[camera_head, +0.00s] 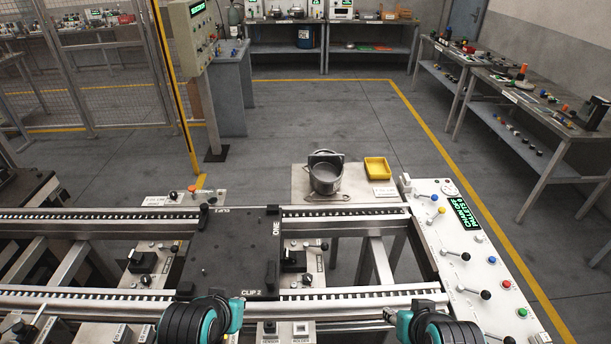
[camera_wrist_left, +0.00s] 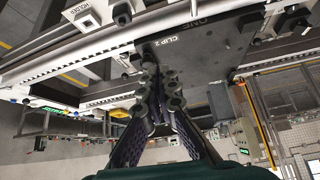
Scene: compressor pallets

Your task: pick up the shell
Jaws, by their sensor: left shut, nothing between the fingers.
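The shell (camera_head: 327,178) looks like a round grey metal pot, open at the top with a dark upright part at its rear rim. It stands on a pale plate (camera_head: 300,184) beyond the far rail in the head view. I cannot make it out in the left wrist view. My left gripper (camera_wrist_left: 158,78) is shut and empty, its fingers in front of the black pallet (camera_wrist_left: 205,62) marked ONE and CLIP 2. In the head view, only my wrist parts show at the bottom edge, well short of the shell. My right gripper's fingers do not show.
The black pallet also lies across the conveyor rails in the head view (camera_head: 232,245). A yellow tray (camera_head: 377,168) stands right of the shell. A white control panel (camera_head: 470,265) with knobs borders the right side. Floor beyond is clear.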

